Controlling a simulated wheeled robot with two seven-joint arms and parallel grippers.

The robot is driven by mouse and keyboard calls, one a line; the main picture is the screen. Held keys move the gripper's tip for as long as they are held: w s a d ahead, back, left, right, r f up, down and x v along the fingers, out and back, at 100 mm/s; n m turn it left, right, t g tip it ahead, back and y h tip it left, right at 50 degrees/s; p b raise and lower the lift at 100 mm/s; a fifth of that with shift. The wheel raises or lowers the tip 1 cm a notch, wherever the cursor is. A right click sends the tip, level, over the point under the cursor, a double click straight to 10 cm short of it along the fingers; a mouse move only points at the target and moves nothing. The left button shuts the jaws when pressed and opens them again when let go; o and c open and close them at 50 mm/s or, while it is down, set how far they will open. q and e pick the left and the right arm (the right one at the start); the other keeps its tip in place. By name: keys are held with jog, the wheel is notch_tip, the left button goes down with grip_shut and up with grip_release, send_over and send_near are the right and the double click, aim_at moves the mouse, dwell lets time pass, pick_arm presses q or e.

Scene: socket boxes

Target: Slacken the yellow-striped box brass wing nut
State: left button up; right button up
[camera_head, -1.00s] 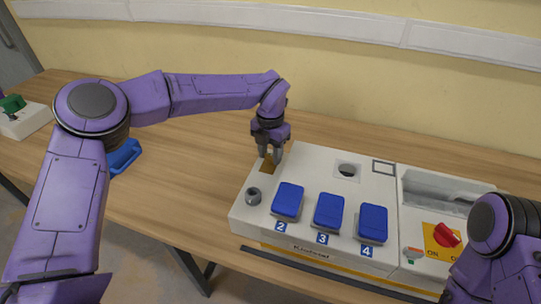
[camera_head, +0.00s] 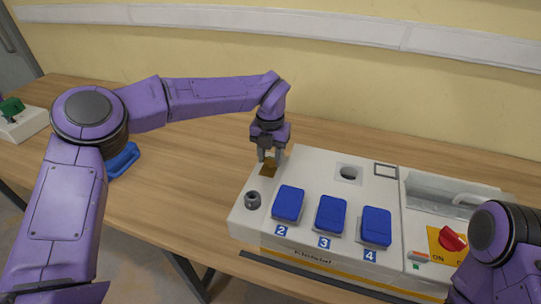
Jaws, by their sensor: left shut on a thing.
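The yellow-striped box (camera_head: 318,259) is white, with a yellow stripe low on its front face, and stands on the wooden table. The brass wing nut (camera_head: 268,169) sits at the box's back left corner, mostly hidden by my fingers. My left gripper (camera_head: 269,158) points down there, its fingertips shut on the wing nut. My right arm shows at the lower right, but its gripper is out of the picture.
A blue object (camera_head: 124,159) and a box with a green knob (camera_head: 12,107) lie left. The table between is clear.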

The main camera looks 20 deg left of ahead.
aim_at(270, 159)
pick_arm(q)
jog(key=o, duration=1.1)
jog(key=shift+c, duration=0.2)
notch_tip(270, 159, up, 11)
jog(key=b, duration=0.1)
jog(key=shift+f, duration=0.2)
